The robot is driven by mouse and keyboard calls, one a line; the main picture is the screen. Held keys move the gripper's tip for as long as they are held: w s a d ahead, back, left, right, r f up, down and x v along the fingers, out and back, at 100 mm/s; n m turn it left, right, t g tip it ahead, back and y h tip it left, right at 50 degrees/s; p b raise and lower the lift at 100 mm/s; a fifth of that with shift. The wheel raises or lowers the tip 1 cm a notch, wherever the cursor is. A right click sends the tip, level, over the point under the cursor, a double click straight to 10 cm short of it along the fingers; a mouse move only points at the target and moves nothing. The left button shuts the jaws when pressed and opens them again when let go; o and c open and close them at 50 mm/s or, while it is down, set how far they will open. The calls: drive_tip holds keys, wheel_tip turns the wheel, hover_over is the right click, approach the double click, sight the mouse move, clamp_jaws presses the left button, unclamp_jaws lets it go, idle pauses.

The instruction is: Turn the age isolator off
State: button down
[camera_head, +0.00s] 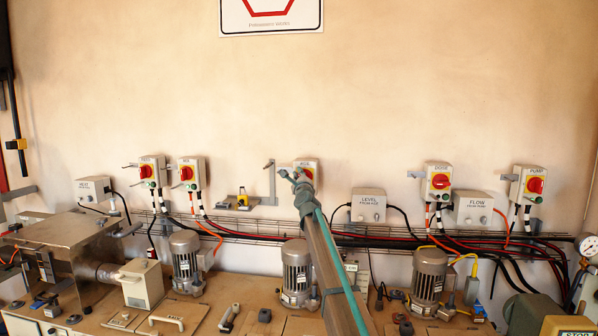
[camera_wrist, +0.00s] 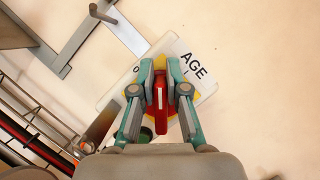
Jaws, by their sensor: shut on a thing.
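The AGE isolator is a white box (camera_wrist: 207,84) with a yellow plate and a red rotary knob (camera_wrist: 160,88). In the wrist view its AGE label is at the upper right, with an O mark to the left of the knob. The box appears tilted in that view. My gripper (camera_wrist: 160,92) has its two fingers on either side of the red knob and is shut on it. A white line on the knob runs up and down in the wrist view. In the head view my arm and gripper cover much of the isolator (camera_head: 313,163).
Similar isolators (camera_head: 151,170) (camera_head: 191,173) stand to the left, and others (camera_head: 438,182) (camera_head: 528,185) to the right. A metal bracket (camera_head: 271,185) is on the wall just left of the AGE isolator. A wire cable tray (camera_head: 250,236) with cables runs below.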

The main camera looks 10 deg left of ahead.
drive_tip(key=shift+f+n+g+p, duration=0.25)
drive_tip(key=shift+n+g+p, duration=0.25)
drive_tip(key=shift+n+p, duration=1.15)
drive_tip(key=n+p, duration=0.2)
drive_tip(key=p, duration=0.1)
drive_tip(key=shift+a+g+y+p, duration=0.1)
drive_tip(key=shift+g+y+p, duration=0.25)
drive_tip(key=shift+g+y, duration=0.05)
drive_tip(key=shift+f+n+g+p, duration=0.35)
drive_tip(key=shift+n+g+p, duration=0.05)
drive_tip(key=shift+n, duration=0.5)
drive_tip(key=shift+f+n+g+p, duration=0.35)
drive_tip(key=shift+n+g, duration=0.05)
drive_tip(key=shift+n, duration=0.45)
drive_tip(key=c, duration=1.2)
unclamp_jaws()
drive_tip(key=shift+w, duration=0.15)
